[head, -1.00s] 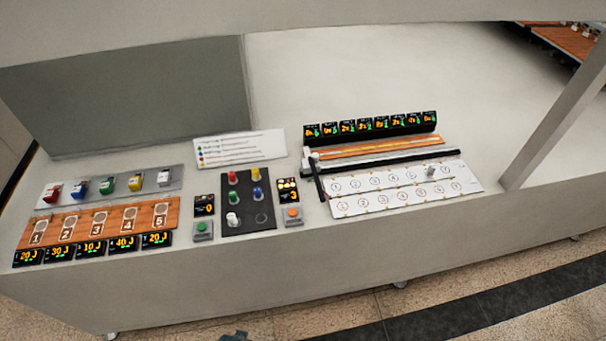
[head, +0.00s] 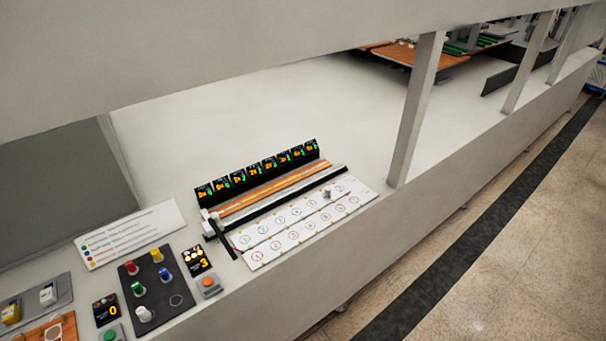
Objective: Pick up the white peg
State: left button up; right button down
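A white peg (head: 144,314) stands upright on the black peg board (head: 178,318), at its front left. The other pegs on this board are red (head: 131,267), yellow (head: 157,255), green (head: 138,288) and blue (head: 165,275). One ringed spot at the board's front right is empty. A small whitish-grey piece (head: 327,194) also stands on the white numbered board (head: 300,226), too small to make out. Neither of my grippers shows in the head view.
A display with an orange button (head: 208,284) is right of the peg board, and a green button (head: 113,333) is at its left. A white text card (head: 130,233) lies behind. A grey post (head: 414,110) rises at the table's right edge.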

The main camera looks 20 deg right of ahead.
aim_at(328, 194)
jog(key=i+l, duration=0.1)
jog(key=l, duration=0.3)
jog(key=i+l, duration=0.1)
jog(key=l, duration=0.35)
jog(key=i+l, duration=0.15)
jog(key=l, duration=0.25)
jog(key=i+l, duration=0.1)
jog(key=l, duration=0.3)
